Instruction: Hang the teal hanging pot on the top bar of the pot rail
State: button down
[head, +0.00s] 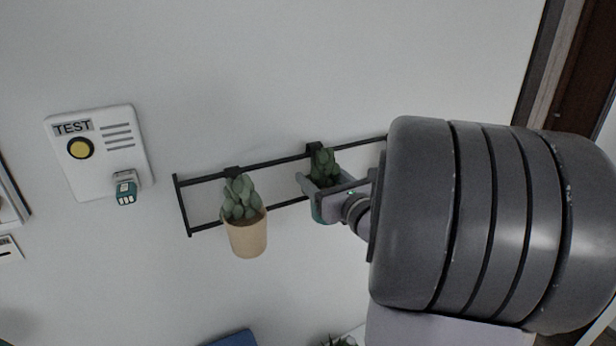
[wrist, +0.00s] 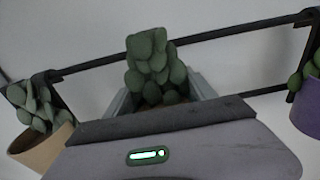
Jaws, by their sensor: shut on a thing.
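The teal hanging pot (head: 318,212) holds a green succulent and is at the pot rail (head: 270,163). A dark hook above its plant appears at the top bar in the head view; whether it bears the pot's weight I cannot tell. My gripper (head: 332,191) is shut on the teal pot from the front right. The plant hides the hook there, and my gripper hides the pot's lower part.
A tan pot (head: 246,236) with a succulent hangs on the top bar to the left. A purple pot (wrist: 307,107) hangs close on the right in the wrist view. A white panel (head: 98,150) with a yellow button is on the wall further left. The rail between the tan and teal pots is free.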

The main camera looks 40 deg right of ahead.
jog(key=shift+f, duration=0.5)
jog(key=shift+c, duration=1.1)
grip_release()
jog(key=shift+s, duration=0.15)
